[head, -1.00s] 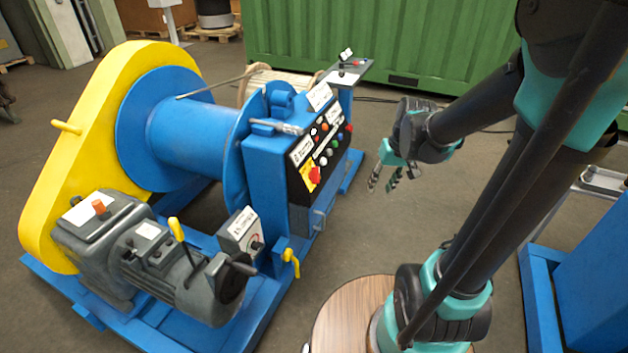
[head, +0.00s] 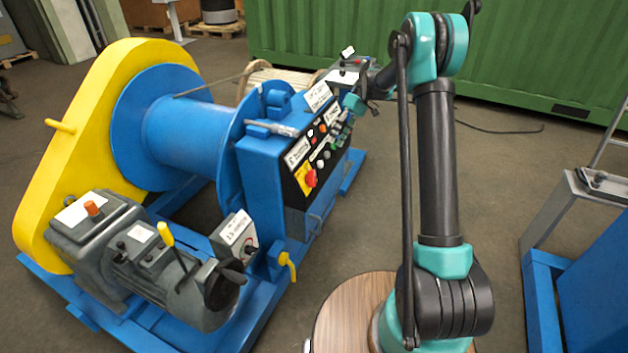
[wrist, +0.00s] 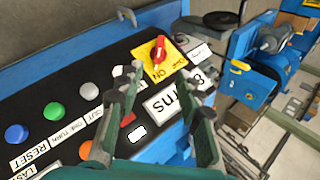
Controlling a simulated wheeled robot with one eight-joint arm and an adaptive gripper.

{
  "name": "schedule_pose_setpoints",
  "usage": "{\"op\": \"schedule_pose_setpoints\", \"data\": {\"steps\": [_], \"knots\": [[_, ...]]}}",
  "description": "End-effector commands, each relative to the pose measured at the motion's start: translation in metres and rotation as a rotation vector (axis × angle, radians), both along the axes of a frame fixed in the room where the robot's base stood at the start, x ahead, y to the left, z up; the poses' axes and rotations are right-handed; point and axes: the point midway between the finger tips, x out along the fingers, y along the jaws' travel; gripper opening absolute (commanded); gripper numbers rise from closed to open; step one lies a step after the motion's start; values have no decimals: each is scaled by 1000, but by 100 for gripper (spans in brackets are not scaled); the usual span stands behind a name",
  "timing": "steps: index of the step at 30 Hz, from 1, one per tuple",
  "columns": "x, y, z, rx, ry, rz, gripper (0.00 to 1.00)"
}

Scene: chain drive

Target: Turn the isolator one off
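A red rotary switch handle (wrist: 158,50) on a yellow plate marked ON sits on the black control panel in the wrist view. In the head view the red handle (head: 310,179) is at the panel's lower left end. Several labels are in view, but I cannot read which one names isolator one. A grey box (head: 234,236) with a label and dark knob stands lower, near the motor. My gripper (wrist: 161,92) is open, its fingers spread over the panel below the red handle in the picture, with nothing between them.
Blue (wrist: 17,134), green (wrist: 54,111) and grey (wrist: 89,91) buttons lie on the panel left of my fingers. The blue winch drum (head: 180,140) and yellow chain guard (head: 50,190) stand left. Open floor lies to the panel's right.

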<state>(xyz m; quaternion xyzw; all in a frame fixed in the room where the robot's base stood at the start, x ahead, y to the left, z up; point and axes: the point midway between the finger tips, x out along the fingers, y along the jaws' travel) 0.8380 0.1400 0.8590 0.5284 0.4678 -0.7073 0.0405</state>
Motion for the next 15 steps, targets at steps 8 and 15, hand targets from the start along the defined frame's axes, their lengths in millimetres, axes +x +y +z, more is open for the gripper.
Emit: {"op": "schedule_pose_setpoints", "data": {"steps": [8, 15], "knots": [[-2, 10, -16, 16, 11, 24, 36], [-23, 30, -50, 16, 10, 23, 36]]}}
